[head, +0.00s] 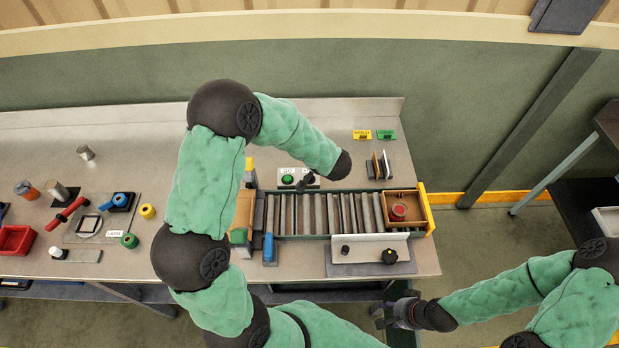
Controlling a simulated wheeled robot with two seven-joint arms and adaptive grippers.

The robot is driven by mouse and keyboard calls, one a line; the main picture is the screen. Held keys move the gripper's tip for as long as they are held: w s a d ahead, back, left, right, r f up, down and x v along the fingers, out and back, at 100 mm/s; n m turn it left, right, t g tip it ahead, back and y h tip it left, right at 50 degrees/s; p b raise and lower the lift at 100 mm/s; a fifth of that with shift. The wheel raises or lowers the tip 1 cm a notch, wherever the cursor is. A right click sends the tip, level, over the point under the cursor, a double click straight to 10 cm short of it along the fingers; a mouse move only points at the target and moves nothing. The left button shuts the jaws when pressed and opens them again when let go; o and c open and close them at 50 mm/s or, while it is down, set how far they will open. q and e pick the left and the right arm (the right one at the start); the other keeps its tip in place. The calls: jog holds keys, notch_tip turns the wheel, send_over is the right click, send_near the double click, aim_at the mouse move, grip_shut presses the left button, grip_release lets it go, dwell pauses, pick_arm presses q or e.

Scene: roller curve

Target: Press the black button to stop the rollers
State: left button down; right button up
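A pale button panel (298,187) sits at the back edge of the roller conveyor. Its green button (288,179) shows on the left half under a label. My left gripper (306,182) reaches down over the panel's right half and covers what is there, so I cannot make out the black button or tell whether the fingers touch it. The grey rollers (318,213) run left to right across the bench. My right gripper (381,313) is off the bench's front edge, away from the panel. Both grippers are too small to read their opening.
A wooden tray (417,198) with a red round part (399,210) is at the rollers' right end. A plate with a black knob (389,256) lies in front. Upright cards (379,167) stand behind. Tools and a red bin (15,240) lie at left.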

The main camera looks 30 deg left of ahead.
pick_arm(q)
jog(key=shift+f+b, duration=3.25)
jog(key=shift+b, duration=1)
jog(key=shift+f, duration=1)
jog(key=shift+f, duration=0.2)
jog(key=shift+f, duration=0.15)
jog(key=shift+f, duration=0.5)
jog(key=shift+r, duration=0.1)
jog(key=shift+r+p, duration=0.8)
jog(key=shift+p, duration=0.5)
